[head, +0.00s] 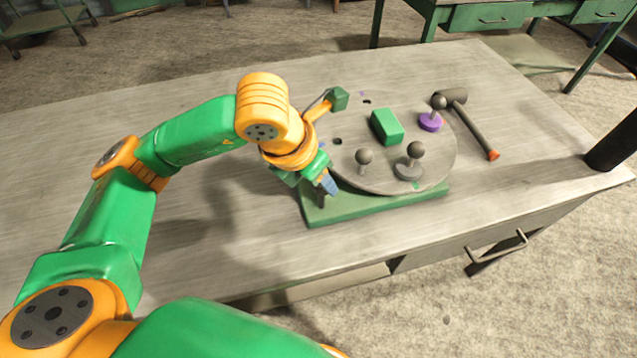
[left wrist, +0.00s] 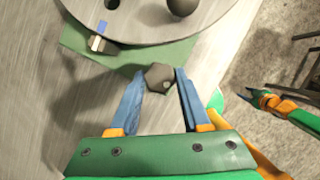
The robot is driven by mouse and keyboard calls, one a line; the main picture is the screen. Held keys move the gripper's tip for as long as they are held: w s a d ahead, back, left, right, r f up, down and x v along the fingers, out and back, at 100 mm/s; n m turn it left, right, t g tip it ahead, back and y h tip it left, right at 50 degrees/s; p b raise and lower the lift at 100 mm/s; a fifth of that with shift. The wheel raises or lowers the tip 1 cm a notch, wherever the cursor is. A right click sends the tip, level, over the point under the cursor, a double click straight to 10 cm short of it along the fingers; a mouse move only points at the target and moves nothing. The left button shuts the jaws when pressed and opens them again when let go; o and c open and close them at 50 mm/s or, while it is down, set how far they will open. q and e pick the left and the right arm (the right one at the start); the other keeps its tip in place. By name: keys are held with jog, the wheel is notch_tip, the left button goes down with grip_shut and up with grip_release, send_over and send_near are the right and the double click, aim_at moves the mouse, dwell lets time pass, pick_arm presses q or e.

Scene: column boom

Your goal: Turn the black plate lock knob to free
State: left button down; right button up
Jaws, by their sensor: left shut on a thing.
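The black plate lock knob (left wrist: 160,77) is a dark, many-sided knob at the edge of the green base (left wrist: 120,57), beside the round grey plate (left wrist: 150,20). My left gripper (left wrist: 160,88) is shut on it, with one blue finger on each side. In the head view my left gripper (head: 329,183) reaches down at the near left of the plate (head: 385,178) and mostly hides the knob. A small dark block (left wrist: 97,43) with a white mark sits at the plate's rim, next to a blue mark on the plate. My right gripper seems to show, small, in the left wrist view (left wrist: 262,97); its jaws are unclear.
The plate carries a green block (head: 387,127), a purple-based knob (head: 431,122), two grey ball-topped posts and holes. An orange-armed lever with a green end (head: 339,98) stands at its far left. A hammer (head: 472,125) lies to the right. The table's left side is clear.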

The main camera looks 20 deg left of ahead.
pick_arm(q)
jog(key=shift+d+n+y+b, duration=0.1)
jog(key=shift+n+y+b, duration=0.55)
jog(key=shift+n, duration=0.65)
jog(key=shift+c, duration=1.8)
grip_release()
jog(key=v, duration=0.7)
jog(key=shift+s+r, duration=0.1)
